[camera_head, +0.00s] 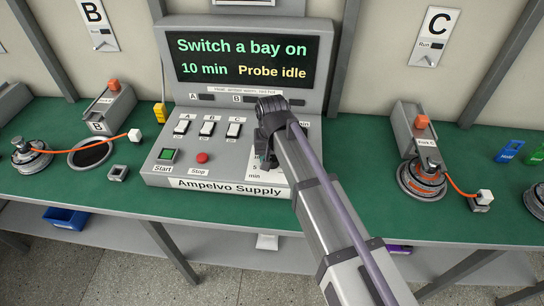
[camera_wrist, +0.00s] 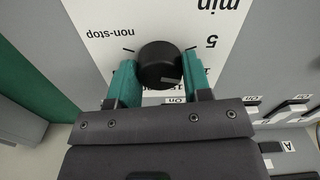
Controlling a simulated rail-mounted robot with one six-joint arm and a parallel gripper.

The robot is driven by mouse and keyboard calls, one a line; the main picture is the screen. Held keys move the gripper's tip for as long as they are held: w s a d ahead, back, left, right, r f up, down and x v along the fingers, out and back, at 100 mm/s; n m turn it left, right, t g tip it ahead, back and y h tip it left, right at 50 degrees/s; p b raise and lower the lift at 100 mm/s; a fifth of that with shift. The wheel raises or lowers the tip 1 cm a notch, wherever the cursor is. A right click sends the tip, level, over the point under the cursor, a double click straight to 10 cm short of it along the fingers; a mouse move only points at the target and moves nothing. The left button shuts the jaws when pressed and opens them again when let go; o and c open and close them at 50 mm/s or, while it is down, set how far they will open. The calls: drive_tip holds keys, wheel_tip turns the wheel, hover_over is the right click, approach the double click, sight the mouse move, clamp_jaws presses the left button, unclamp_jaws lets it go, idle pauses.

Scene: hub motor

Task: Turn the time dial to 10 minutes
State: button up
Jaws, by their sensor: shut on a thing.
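The time dial (camera_wrist: 160,60) is a round black knob on a white scale plate, seen upside down in the wrist view. The teal fingers of my gripper (camera_wrist: 159,76) are shut on it, one on each side. The marks "non-stop", "5" and "min" are readable around it; other marks are partly hidden by the fingers. In the head view my gripper (camera_head: 267,152) is over the right part of the Ampelvo Supply panel (camera_head: 225,171) and hides the dial. The display (camera_head: 245,58) reads "Switch a bay on", "10 min" and "Probe idle".
Left of my gripper on the panel are switches A (camera_head: 181,127), B (camera_head: 207,128) and C (camera_head: 233,130), a green Start button (camera_head: 166,155) and a red Stop button (camera_head: 202,157). Bay C's fork unit (camera_head: 412,133) stands to the right. Green bench top lies clear between it and the panel.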

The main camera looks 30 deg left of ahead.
sight(272, 158)
drive_tip(key=shift+m, duration=0.7)
drive_tip(key=o, duration=0.9)
drive_tip(key=shift+r, duration=0.1)
wheel_tip(272, 158, up, 11)
drive_tip(key=p, duration=1.1)
drive_tip(key=shift+f, duration=0.2)
